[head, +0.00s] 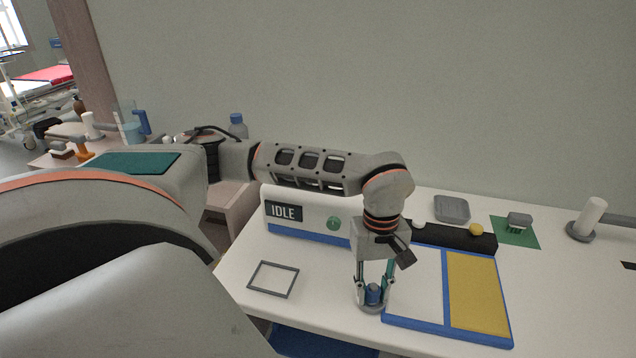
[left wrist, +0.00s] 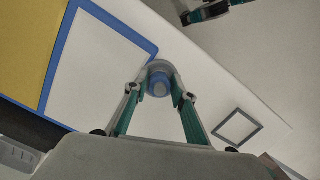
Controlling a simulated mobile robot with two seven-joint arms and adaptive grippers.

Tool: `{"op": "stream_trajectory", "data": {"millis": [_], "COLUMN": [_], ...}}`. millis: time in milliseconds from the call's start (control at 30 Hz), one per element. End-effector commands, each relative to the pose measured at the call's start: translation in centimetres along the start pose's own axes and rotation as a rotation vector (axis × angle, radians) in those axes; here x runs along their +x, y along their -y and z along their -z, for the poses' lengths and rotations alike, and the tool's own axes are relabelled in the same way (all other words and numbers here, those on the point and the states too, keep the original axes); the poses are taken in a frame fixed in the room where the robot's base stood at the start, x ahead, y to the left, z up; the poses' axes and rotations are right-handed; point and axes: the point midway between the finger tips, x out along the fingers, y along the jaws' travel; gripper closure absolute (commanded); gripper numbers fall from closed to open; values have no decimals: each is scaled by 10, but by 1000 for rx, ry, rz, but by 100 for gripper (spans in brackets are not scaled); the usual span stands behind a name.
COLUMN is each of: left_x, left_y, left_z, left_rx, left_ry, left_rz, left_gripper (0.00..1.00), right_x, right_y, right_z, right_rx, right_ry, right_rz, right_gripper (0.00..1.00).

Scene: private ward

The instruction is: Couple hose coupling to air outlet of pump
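A blue cylindrical piece (head: 374,292), perhaps the hose coupling, stands upright on a round grey base (head: 371,308) near the table's front edge. It also shows in the left wrist view (left wrist: 159,89). My left gripper (head: 374,287) points down with one finger on each side of it; whether the pads touch it I cannot tell. A white box (head: 300,212) with an IDLE display and green button, probably the pump, stands behind, partly hidden by my left arm. I cannot make out its air outlet. Teal and black parts, probably my right gripper (left wrist: 215,10), show at the left wrist view's top edge.
A blue-edged tray with white and yellow (head: 478,288) panels lies right of my left gripper. A grey square frame (head: 273,279) lies flat on its left. Behind are a dark bar (head: 455,237), a grey dish (head: 452,208), a green mat (head: 527,237) and a white post (head: 591,218).

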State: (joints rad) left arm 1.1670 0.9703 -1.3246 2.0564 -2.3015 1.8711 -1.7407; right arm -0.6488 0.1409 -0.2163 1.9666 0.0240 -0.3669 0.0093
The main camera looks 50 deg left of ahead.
Motion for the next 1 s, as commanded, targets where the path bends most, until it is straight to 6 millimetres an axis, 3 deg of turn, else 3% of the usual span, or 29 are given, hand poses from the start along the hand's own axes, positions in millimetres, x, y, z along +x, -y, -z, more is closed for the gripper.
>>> {"op": "stream_trajectory", "data": {"millis": [200,233,300,333,1000], "left_x": [0,0,0,0,-14], "left_y": [0,0,0,0,0], "left_z": [0,0,0,0,-2], "left_rx": [0,0,0,0,0], "left_ry": [0,0,0,0,-1], "left_rz": [-1,-1,-1,-1,-1], "left_gripper": [75,78,96,100,100], "right_x": [0,0,0,0,-6], "right_y": [-1,-1,-1,-1,-4], "right_z": [-3,-3,-4,-4,8], "right_rx": [-1,-1,-1,-1,-1], "right_ry": [6,6,7,7,2], "right_rz": [-2,-2,-2,-2,-5], "right_gripper": [60,60,60,60,60]}}
